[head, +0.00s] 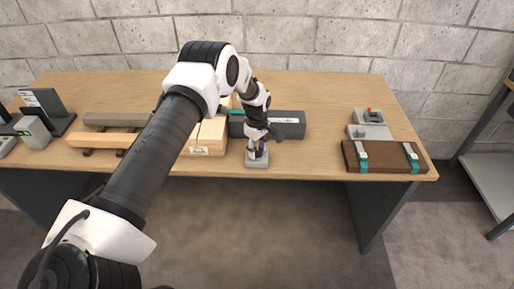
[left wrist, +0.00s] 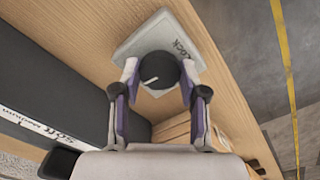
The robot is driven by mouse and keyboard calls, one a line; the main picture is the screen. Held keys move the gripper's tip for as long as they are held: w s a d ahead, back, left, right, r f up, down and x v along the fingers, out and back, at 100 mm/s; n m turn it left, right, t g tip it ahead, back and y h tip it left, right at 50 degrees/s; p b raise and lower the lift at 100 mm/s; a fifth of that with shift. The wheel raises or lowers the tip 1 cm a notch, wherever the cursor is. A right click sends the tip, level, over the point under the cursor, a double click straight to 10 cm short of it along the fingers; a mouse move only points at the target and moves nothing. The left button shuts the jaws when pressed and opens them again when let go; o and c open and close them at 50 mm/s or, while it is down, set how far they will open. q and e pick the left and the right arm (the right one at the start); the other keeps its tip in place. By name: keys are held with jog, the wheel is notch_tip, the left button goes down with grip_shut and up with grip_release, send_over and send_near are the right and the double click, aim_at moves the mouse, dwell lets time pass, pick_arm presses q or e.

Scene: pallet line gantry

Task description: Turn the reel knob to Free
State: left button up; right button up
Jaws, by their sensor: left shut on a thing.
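The reel knob (left wrist: 158,68) is a round black knob with a white pointer line, on a light grey square base plate (left wrist: 132,43). The word Lock is readable on the plate at the knob's right in the left wrist view; the line points to the lower left, away from that word. No Free label is readable. My left gripper (left wrist: 159,78) is shut on the knob, one finger on each side. In the head view the grey base (head: 257,163) stands at the table's front edge, with my left gripper (head: 257,150) over it hiding the knob. My right gripper is not in view.
A dark long box (head: 290,128) lies just behind the knob; it also shows in the left wrist view (left wrist: 55,90). Wooden blocks (head: 208,137) stand to the left. A brown strapped board (head: 385,157) and a small grey device (head: 368,117) are at right. The table between is clear.

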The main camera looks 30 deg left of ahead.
aim_at(257, 151)
pick_arm(q)
jog(key=shift+s+f+n, duration=0.2)
jog(key=shift+n, duration=0.6)
jog(key=o, duration=1.1)
jog(key=shift+o, duration=0.2)
jog(key=shift+w, duration=0.15)
jog(key=shift+r, duration=0.1)
jog(key=shift+r, duration=0.15)
notch_tip(257, 151, up, 12)
jog(key=shift+f, duration=0.2)
